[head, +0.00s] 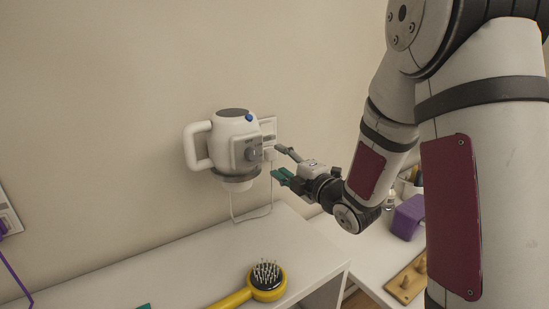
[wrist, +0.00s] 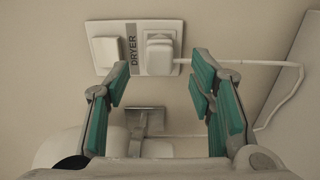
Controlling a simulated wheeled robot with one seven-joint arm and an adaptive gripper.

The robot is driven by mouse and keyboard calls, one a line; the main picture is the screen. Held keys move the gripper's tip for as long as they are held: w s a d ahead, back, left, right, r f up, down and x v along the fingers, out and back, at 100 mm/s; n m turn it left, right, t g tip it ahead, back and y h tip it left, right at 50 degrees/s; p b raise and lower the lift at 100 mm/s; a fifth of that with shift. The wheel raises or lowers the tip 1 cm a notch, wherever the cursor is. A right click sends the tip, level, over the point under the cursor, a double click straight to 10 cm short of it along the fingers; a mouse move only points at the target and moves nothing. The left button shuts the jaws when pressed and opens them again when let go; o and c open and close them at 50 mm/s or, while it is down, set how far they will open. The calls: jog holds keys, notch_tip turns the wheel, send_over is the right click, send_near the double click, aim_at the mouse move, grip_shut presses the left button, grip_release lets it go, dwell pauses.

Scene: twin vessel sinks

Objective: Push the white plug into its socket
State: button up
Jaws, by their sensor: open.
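The white plug (wrist: 160,57) sits at the right-hand socket of the white wall plate (wrist: 137,68), right of the label "DRYER". Its white cord leaves to the right. I cannot tell how deeply it is seated. In the head view, the wall plate (head: 269,124) shows partly behind the dryer, with the plug (head: 270,153) low on it. My gripper (head: 278,162) is open and empty, just right of the plug. In the wrist view, the fingers of my gripper (wrist: 162,78) with green pads are spread below the plug, apart from it.
A white dryer (head: 234,140) with a looped handle hangs on the wall, close left of my gripper. A yellow hairbrush (head: 266,280) lies on the white shelf (head: 185,262) below. A purple object (head: 406,217) and a wooden peg board (head: 405,283) are at right.

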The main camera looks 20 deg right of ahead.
jog(key=v, duration=0.7)
jog(key=shift+s, duration=0.1)
jog(key=p+v, duration=1)
jog(key=shift+p, duration=0.3)
dwell(0.8)
jog(key=shift+r, duration=0.1)
dwell(0.3)
